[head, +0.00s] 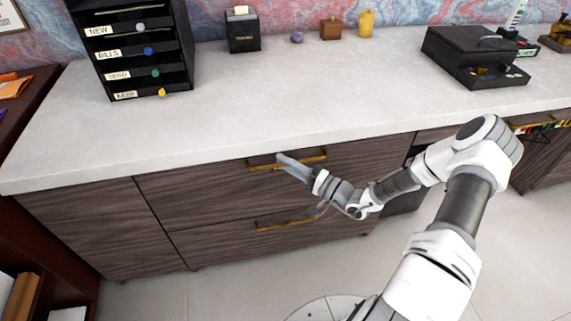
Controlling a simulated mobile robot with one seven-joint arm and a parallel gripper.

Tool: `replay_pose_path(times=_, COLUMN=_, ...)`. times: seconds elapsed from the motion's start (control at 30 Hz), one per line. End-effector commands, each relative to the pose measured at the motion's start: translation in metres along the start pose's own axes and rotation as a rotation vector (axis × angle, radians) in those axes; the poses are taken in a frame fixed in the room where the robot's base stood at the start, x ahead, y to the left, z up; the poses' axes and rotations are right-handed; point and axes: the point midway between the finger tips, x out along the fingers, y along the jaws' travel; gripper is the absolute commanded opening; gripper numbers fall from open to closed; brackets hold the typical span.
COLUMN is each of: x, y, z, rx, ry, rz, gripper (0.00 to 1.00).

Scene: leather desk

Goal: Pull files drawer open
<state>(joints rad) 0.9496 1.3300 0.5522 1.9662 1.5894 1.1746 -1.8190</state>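The desk front has a wide upper drawer (195,188) and a lower drawer (215,240), both dark wood and looking shut. The upper drawer has a brass bar handle (313,157). The lower drawer has a similar brass handle (270,226). No label shows on either drawer, so I cannot tell which is the files drawer. My gripper (284,161) is at the upper handle and covers its middle. I cannot tell whether the fingers are around the bar or just in front of it. My wrist covers part of the lower drawer front.
The pale desktop (240,95) is mostly clear. On it stand a black labelled tray tower (190,50), a small black holder (243,42) and a black box (470,55). The floor (240,285) in front is open.

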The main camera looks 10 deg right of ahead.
Motion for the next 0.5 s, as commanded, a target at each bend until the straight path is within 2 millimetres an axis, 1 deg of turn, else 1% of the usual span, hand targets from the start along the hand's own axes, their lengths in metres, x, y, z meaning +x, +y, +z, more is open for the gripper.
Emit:
replay_pose_path(times=0.23, x=0.0008, y=-0.0002, z=-0.0001, rx=-0.001, ry=0.000, rz=0.000, gripper=0.26)
replay_pose_path(times=0.37, x=0.0007, y=-0.0001, z=0.0000, rx=-0.001, ry=0.000, rz=0.000, gripper=0.03)
replay_pose_path(times=0.4, x=0.0007, y=-0.0001, z=0.0000, rx=-0.001, ry=-0.001, rz=0.000, gripper=0.00)
replay_pose_path(times=0.5, x=0.0006, y=-0.0001, z=0.0000, rx=-0.001, ry=-0.001, rz=0.000, gripper=0.00)
